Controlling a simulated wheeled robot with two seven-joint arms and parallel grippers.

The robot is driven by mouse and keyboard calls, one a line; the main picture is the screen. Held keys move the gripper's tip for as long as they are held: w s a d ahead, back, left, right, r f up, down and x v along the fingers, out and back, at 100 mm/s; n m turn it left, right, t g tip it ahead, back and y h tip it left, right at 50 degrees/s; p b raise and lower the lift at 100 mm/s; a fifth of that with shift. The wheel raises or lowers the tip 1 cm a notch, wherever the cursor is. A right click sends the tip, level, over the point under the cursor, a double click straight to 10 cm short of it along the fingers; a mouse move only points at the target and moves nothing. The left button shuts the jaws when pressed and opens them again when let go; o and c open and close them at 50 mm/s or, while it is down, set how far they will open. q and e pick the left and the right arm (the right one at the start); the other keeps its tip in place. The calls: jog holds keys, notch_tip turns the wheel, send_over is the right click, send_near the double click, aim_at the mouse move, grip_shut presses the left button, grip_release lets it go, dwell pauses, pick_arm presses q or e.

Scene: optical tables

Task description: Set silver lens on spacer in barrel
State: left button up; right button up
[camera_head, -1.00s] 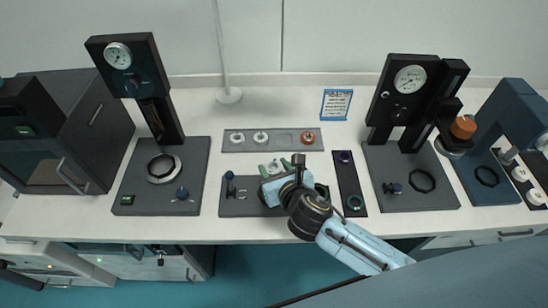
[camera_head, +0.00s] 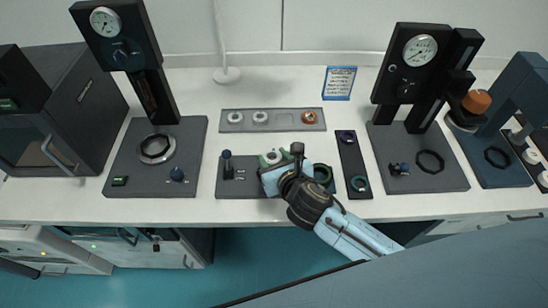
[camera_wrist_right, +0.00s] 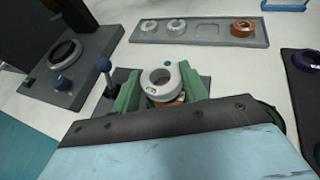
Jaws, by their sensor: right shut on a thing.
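My right gripper (camera_head: 271,158) is over the middle grey plate in the head view. In the right wrist view its two green fingers (camera_wrist_right: 161,92) are shut on a pale silver ring (camera_wrist_right: 157,76), which looks like the silver lens. A copper-brown part (camera_wrist_right: 168,102) shows just under the ring; I cannot tell whether they touch. The barrel and the spacer cannot be made out clearly beneath the gripper. A dark green ring (camera_head: 323,173) stands at the right end of the plate, partly behind my wrist. My left gripper is out of view.
A grey tray (camera_head: 285,121) behind holds two silver rings and a copper ring, with an empty place between. A dark strip (camera_head: 348,150) with two rings lies to the right. A blue-knobbed post (camera_head: 227,165) stands left of the gripper. Gauge presses stand on both sides.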

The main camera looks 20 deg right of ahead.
jog(key=shift+f, duration=0.6)
dwell(0.6)
jog(key=shift+f, duration=0.2)
dwell(0.7)
jog(key=shift+p, duration=0.45)
jog(key=shift+f, duration=0.25)
dwell(0.9)
jog(key=shift+f+p, duration=0.1)
jog(key=shift+p, duration=0.25)
dwell(0.4)
jog(key=o, duration=1.1)
jog(key=shift+c, duration=0.2)
jog(key=v, duration=1.3)
jog(key=shift+s+p, duration=0.25)
jog(key=shift+p, duration=0.2)
